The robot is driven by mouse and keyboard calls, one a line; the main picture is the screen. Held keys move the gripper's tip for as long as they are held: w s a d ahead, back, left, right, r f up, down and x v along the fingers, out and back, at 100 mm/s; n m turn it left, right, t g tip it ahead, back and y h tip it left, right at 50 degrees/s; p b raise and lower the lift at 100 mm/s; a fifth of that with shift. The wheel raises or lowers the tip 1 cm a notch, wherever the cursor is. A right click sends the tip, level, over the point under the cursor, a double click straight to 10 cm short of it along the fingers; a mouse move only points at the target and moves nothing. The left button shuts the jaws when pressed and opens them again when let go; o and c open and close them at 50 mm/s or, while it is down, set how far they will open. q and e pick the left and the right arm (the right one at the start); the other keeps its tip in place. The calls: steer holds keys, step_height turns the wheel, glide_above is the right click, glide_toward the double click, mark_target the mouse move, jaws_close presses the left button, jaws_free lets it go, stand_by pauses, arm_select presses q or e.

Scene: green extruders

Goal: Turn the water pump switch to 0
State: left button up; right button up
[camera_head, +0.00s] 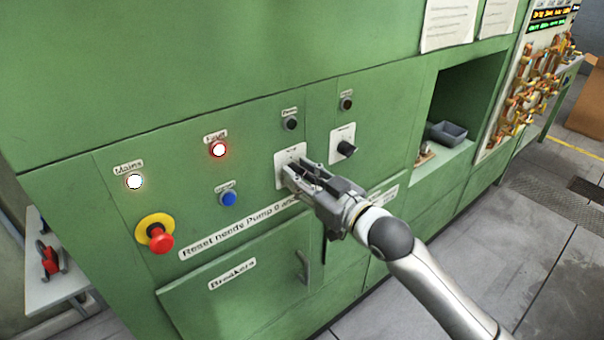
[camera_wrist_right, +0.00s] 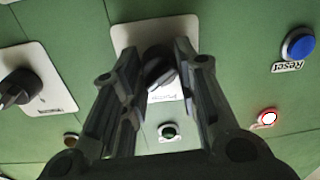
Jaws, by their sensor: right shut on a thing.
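My right gripper (camera_head: 298,174) is at a white switch plate (camera_head: 289,156) on the green panel in the head view. In the right wrist view, its two fingers (camera_wrist_right: 157,62) stand on either side of a black rotary switch knob (camera_wrist_right: 161,75) on that plate and are shut on it. The head view hides this knob behind the gripper. The plate's label is too small to read. A second black rotary knob (camera_head: 346,148) on its own white plate is to the right, and it also shows at the left of the wrist view (camera_wrist_right: 18,88). My left gripper is out of view.
A red emergency button (camera_head: 160,240), a blue button (camera_head: 228,198), a lit white Mains lamp (camera_head: 134,181) and a red-rimmed lit Fault lamp (camera_head: 218,149) are to the left. A door handle (camera_head: 302,267) sticks out below.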

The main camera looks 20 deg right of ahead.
steer(key=n+p, duration=0.4)
steer(key=n, duration=0.5)
steer(key=shift+r+n+h, duration=0.1)
steer(key=shift+n+h, duration=0.2)
steer(key=shift+n, duration=0.1)
steer(key=shift+a, duration=0.1)
stand_by(0.3)
steer(key=o, duration=1)
steer(key=v, duration=1.2)
